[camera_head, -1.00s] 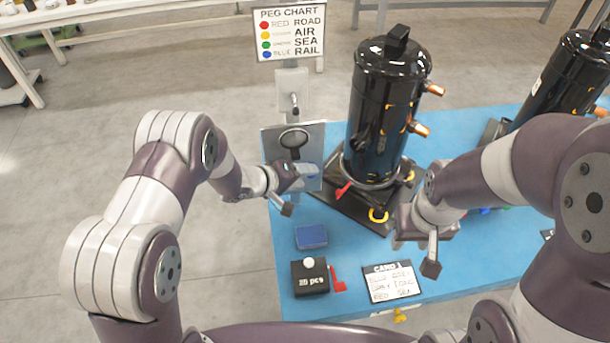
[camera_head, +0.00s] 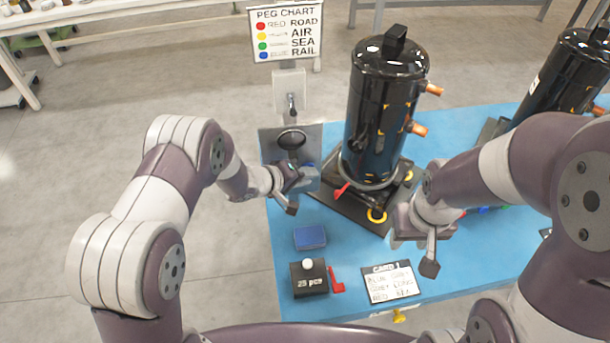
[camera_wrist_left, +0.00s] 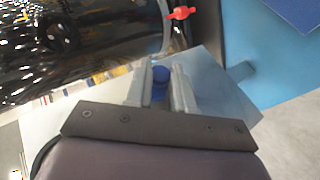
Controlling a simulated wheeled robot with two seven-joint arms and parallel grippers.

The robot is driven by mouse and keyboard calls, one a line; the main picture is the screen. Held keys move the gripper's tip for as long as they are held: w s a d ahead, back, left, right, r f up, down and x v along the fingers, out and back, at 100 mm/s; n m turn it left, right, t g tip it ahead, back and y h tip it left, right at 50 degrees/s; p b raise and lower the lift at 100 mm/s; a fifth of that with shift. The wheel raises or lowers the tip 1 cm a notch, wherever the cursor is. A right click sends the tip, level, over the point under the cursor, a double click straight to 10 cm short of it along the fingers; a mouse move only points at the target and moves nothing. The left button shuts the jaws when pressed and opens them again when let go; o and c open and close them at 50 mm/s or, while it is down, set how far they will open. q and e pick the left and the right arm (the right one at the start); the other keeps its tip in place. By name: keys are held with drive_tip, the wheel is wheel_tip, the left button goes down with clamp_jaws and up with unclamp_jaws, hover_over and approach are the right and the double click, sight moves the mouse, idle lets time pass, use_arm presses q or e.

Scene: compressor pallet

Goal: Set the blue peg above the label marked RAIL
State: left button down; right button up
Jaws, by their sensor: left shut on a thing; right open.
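The blue peg (camera_wrist_left: 160,82) is between the two fingers of my left gripper (camera_wrist_left: 164,88) in the left wrist view, and the fingers are shut on it. In the head view my left gripper (camera_head: 308,179) is in front of the grey metal plate (camera_head: 310,135), left of the near black compressor (camera_head: 375,125). The word RAIL (camera_head: 304,52) stands on the bottom line of the peg chart, beside a blue dot. My right gripper (camera_head: 430,248) is open above the table, right of the compressor's base.
A blue box (camera_head: 310,238), a black box (camera_head: 309,279) with a white knob and a handwritten card (camera_head: 390,283) lie on the blue table (camera_head: 345,250). A second compressor (camera_head: 565,75) stands at the right. A dark round part (camera_head: 291,140) sits before the plate.

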use_arm(q)
drive_tip(key=shift+s, duration=0.15)
drive_tip(key=s+p, duration=0.1)
drive_tip(key=s, duration=0.2)
drive_tip(key=s+d+p, duration=0.1)
drive_tip(key=s, duration=0.1)
drive_tip(key=shift+s, duration=0.4)
idle(0.4)
